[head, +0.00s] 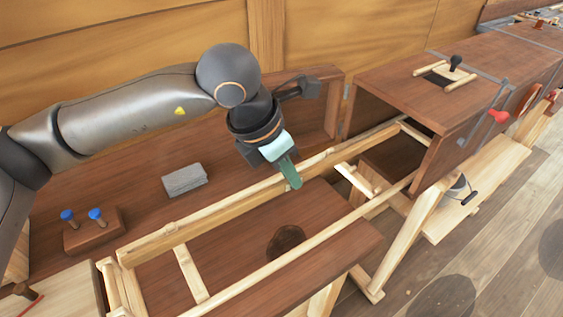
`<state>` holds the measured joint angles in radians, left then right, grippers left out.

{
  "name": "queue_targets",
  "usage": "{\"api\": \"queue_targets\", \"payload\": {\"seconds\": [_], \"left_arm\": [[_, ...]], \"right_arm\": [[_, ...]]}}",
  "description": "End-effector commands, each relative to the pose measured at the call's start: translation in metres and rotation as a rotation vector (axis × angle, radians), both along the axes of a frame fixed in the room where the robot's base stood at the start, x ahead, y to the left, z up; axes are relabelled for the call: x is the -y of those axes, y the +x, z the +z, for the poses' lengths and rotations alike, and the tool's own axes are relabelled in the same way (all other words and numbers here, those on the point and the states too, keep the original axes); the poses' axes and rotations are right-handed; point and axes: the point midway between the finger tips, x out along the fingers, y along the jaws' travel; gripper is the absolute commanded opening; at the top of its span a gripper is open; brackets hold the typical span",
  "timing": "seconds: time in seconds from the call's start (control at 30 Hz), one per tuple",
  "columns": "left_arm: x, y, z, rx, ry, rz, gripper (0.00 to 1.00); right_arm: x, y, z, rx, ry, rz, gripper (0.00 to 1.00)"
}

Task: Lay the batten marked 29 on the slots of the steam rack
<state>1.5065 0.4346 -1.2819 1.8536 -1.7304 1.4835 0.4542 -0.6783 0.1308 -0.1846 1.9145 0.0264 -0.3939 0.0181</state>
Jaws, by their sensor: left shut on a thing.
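My left gripper (289,180), with green fingertips, reaches down from the upper left. It is shut on a long pale wooden batten (225,206) that runs from the lower left toward the box on the right. No number is readable on the batten. The batten runs along the far side of the pale wooden steam rack (300,252); I cannot tell whether it touches the rack or hangs just above it. The rack has long rails and crosspieces (190,273). Its slots are hard to make out. My right gripper is not in view.
A brown wooden box (430,95) with red-handled and black-knobbed parts stands at the rack's right end. A grey block (184,180) and a wooden block with blue-topped pegs (93,232) lie on the brown bench. Floor is open at lower right.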

Motion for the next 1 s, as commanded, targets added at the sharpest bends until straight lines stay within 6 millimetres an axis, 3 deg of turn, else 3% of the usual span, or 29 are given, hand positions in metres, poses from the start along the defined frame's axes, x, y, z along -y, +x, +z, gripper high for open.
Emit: {"api": "queue_targets", "payload": {"seconds": [0.27, 0.9, 1.0], "left_arm": [[0.000, 0.000, -0.015, -0.001, -0.001, 0.001, 0.00], [0.000, 0.000, -0.078, -0.002, 0.000, 0.001, 0.00], [0.000, 0.000, -0.089, 0.001, -0.001, 0.000, 0.00]], "right_arm": [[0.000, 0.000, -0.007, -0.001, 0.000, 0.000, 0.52], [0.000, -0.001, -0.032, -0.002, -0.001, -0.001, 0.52], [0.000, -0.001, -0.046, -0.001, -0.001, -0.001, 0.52]]}}
